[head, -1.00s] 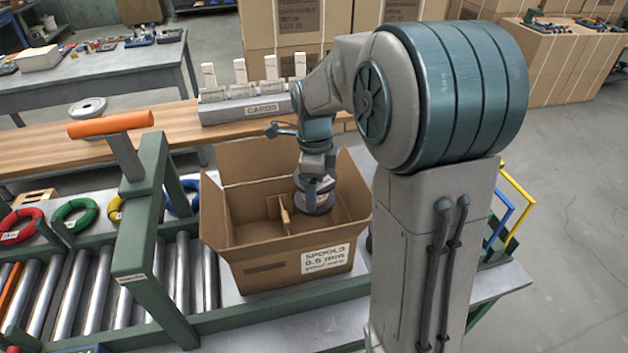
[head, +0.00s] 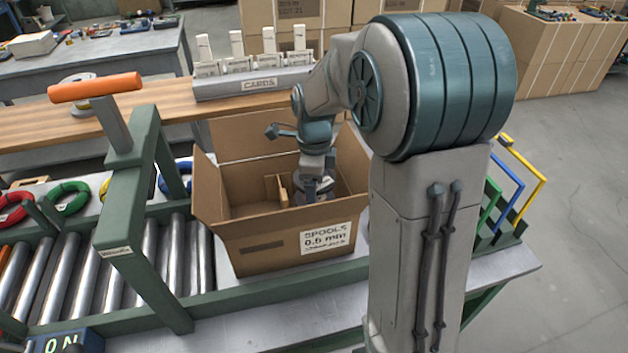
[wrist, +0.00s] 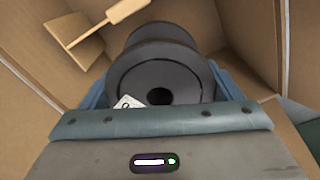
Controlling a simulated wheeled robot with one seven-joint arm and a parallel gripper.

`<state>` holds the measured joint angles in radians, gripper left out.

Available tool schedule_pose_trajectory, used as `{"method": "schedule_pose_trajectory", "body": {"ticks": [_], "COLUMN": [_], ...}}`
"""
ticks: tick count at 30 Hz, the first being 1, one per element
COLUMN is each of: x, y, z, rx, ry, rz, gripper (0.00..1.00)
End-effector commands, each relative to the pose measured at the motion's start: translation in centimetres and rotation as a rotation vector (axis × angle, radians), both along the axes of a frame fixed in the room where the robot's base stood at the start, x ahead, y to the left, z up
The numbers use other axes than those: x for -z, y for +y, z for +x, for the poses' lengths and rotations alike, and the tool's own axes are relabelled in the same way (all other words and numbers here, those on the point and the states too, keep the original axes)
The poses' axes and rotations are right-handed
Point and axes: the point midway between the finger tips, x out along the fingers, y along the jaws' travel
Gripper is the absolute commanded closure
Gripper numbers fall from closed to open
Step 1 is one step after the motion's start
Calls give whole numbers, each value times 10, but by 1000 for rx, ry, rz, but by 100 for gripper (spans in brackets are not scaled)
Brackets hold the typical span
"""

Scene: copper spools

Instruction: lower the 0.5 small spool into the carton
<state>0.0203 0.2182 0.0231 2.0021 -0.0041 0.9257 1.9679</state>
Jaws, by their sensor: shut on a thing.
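The open carton (head: 262,252) stands on the bench at the end of the rollers, its label reading "SPOOLS 0.5 mm". My gripper (head: 312,188) is down inside the carton, in its right part. It is shut on a dark grey small spool (wrist: 160,75), which also shows in the head view (head: 300,196), partly hidden by the fingers and the carton's front wall. A white tag with only part of its print visible sits on the spool. A cardboard divider (wrist: 88,45) stands beside the spool, to its left. I cannot tell whether the spool touches the carton floor.
A green frame with an orange handle (head: 96,87) stands over the rollers left of the carton. A rack marked "CARDS" (head: 255,84) stands on the wooden bench behind. Blue, green and yellow bars (head: 522,175) stand at the right.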

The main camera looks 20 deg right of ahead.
Motion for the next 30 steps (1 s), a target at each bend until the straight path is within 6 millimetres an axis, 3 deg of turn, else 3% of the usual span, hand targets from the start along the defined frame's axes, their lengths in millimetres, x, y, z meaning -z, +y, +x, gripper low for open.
{"method": "schedule_pose_trajectory", "body": {"ticks": [30], "x": [72], "y": [0], "z": [1], "rx": [0], "ry": [-2], "rz": [0], "gripper": [61]}}
